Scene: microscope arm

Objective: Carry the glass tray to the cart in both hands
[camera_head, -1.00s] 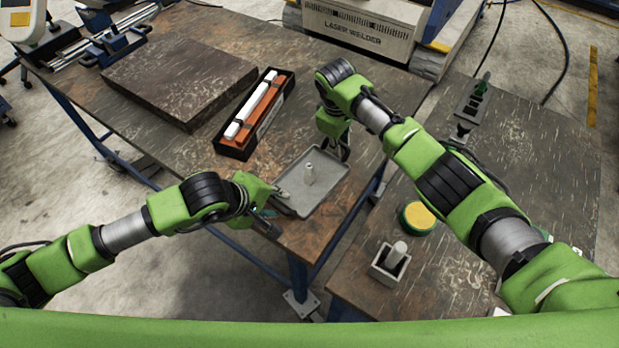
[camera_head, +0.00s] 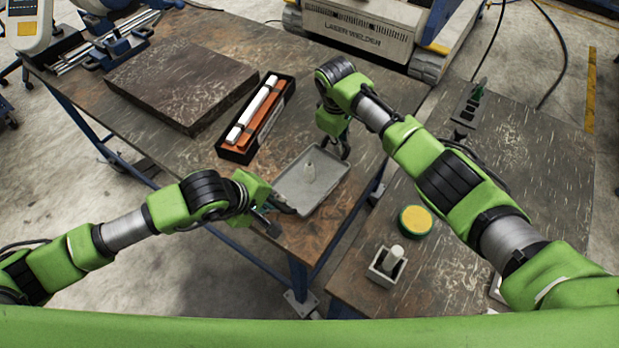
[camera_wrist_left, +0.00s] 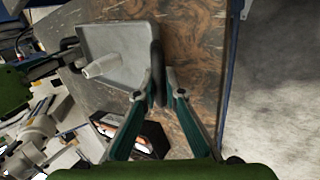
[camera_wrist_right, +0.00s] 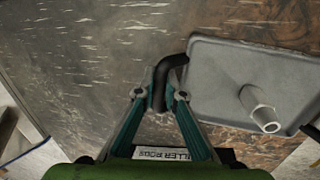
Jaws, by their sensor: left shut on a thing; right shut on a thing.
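My left gripper (camera_head: 284,207) is shut on the tray's near-left black handle; the handle also shows in the left wrist view (camera_wrist_left: 158,62). My right gripper (camera_head: 342,147) is shut on the far-right handle, seen in the right wrist view (camera_wrist_right: 162,78). The tray looks about level. I cannot tell whether it touches the table. A second dark-topped surface (camera_head: 455,275), possibly the cart, stands to the right.
On the worktable (camera_head: 150,125) are a black box of white and orange bars (camera_head: 257,118) and a thick dark slab (camera_head: 185,80). The right surface bears a yellow-topped round tin (camera_head: 415,220), a small square holder (camera_head: 387,265) and a dark tool (camera_head: 468,105), with bare room between them.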

